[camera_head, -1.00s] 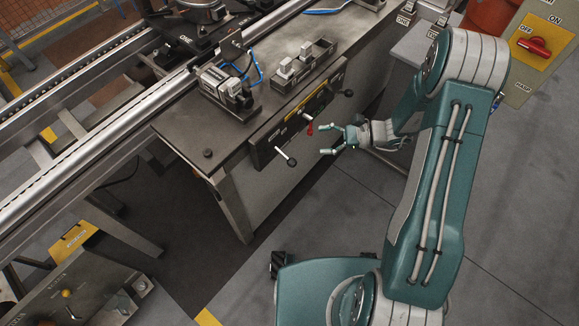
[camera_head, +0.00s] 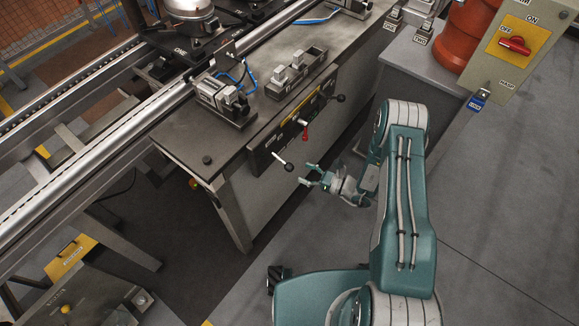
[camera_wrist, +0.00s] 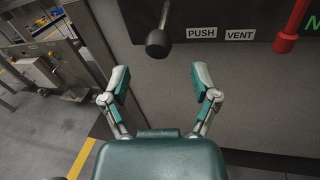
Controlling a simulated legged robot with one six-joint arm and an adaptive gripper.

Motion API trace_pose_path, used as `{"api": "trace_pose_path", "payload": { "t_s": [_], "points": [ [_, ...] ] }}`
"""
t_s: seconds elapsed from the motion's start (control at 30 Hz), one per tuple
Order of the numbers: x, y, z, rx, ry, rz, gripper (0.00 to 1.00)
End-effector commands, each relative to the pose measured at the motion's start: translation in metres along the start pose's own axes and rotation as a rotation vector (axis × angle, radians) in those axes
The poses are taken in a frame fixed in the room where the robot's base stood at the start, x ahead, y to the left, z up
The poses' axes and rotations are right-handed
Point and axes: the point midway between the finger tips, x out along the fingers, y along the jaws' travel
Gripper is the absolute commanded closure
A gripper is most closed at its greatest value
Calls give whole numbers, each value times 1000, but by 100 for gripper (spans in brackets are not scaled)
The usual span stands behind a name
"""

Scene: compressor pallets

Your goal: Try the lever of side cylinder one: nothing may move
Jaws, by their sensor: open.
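A lever panel (camera_head: 263,150) runs along the front edge of the steel bench. Its left lever ends in a black knob (camera_head: 288,167), and a red lever (camera_head: 305,132) hangs in the middle. Another black-knobbed lever (camera_head: 340,98) sticks out at the right. My gripper (camera_head: 307,174) is open and empty, just right of the left knob. In the wrist view the black knob (camera_wrist: 158,43) hangs beyond and between my open fingers (camera_wrist: 161,78), apart from them. The red lever (camera_wrist: 291,28) is to its right. I cannot read which lever belongs to side cylinder one.
PUSH and VENT labels (camera_wrist: 220,34) sit right of the knob. A small cylinder unit (camera_head: 224,98) and a tray of blocks (camera_head: 296,75) stand on the bench (camera_head: 190,135). A red-switch box (camera_head: 515,45) is at upper right. The floor in front of the bench is clear.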

Motion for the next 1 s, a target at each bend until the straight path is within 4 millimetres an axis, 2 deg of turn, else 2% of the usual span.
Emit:
{"api": "trace_pose_path", "payload": {
  "t_s": [0.1,0.3,0.43,0.67,0.7,0.87,1.0],
  "points": [
    [24,1,0,-2,1,6,22],
    [51,1,0,-1,1,3,22],
    [58,1,0,-1,1,2,22],
    [59,0,0,-1,1,1,22],
    [59,0,0,-1,1,1,26],
    [59,0,0,-1,1,1,98],
    [59,0,0,-2,1,1,100]
  ]
}}
